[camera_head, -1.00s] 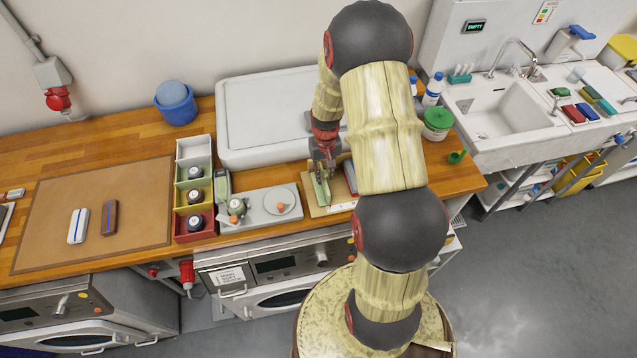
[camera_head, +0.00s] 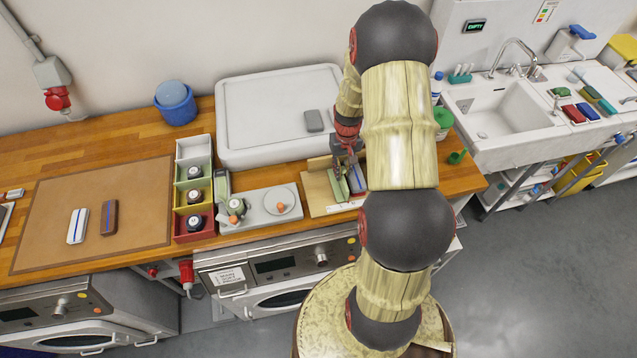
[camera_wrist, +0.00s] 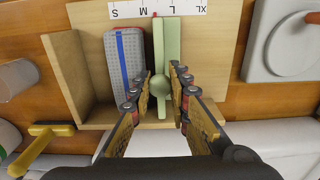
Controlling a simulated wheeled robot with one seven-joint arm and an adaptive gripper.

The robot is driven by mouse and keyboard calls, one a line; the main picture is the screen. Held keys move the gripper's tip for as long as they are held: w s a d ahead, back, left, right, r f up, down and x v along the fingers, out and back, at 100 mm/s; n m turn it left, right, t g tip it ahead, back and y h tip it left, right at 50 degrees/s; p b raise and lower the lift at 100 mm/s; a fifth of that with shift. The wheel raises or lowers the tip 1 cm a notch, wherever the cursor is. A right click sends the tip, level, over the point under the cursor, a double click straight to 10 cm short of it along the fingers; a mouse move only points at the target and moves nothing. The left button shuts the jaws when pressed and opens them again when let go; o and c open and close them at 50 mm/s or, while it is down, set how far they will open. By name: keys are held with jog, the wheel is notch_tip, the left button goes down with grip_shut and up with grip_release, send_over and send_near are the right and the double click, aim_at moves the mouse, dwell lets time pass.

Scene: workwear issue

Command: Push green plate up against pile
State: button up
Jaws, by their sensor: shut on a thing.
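The green plate (camera_wrist: 172,45) has a round knob and stands on a light wooden board (camera_wrist: 213,70). My gripper (camera_wrist: 160,84) is shut on the plate at its knob. The pile, grey with a blue stripe (camera_wrist: 123,62), lies just left of the plate in the wrist view, between it and the board's raised wall (camera_wrist: 68,75). Only a narrow gap shows there; I cannot tell whether they touch. In the head view the green plate (camera_head: 338,188) is under my gripper (camera_head: 349,172), and my arm partly hides the pile.
A size strip (camera_wrist: 185,7) marked S to XL runs along the board's edge. In the head view a grey tray with a round dish (camera_head: 283,199) stands left of the board. A large white lidded box (camera_head: 270,110) is behind, with a grey block (camera_head: 314,121) on top.

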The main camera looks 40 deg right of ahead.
jog(key=shift+s+d+r, duration=0.1)
jog(key=shift+s+d, duration=0.35)
jog(key=shift+d, duration=0.6)
jog(key=shift+s+d+r, duration=0.1)
jog(key=shift+s+d, duration=0.3)
jog(key=shift+d, duration=0.7)
jog(key=shift+s+d, duration=0.45)
jog(key=shift+d, duration=0.6)
jog(key=o, duration=0.7)
jog(key=shift+s+a+f, duration=0.1)
jog(key=shift+a+f, duration=0.05)
notch_tip(320, 180, up, 8)
jog(key=p, duration=0.4)
jog(key=shift+a, duration=0.1)
jog(key=shift+s, duration=0.1)
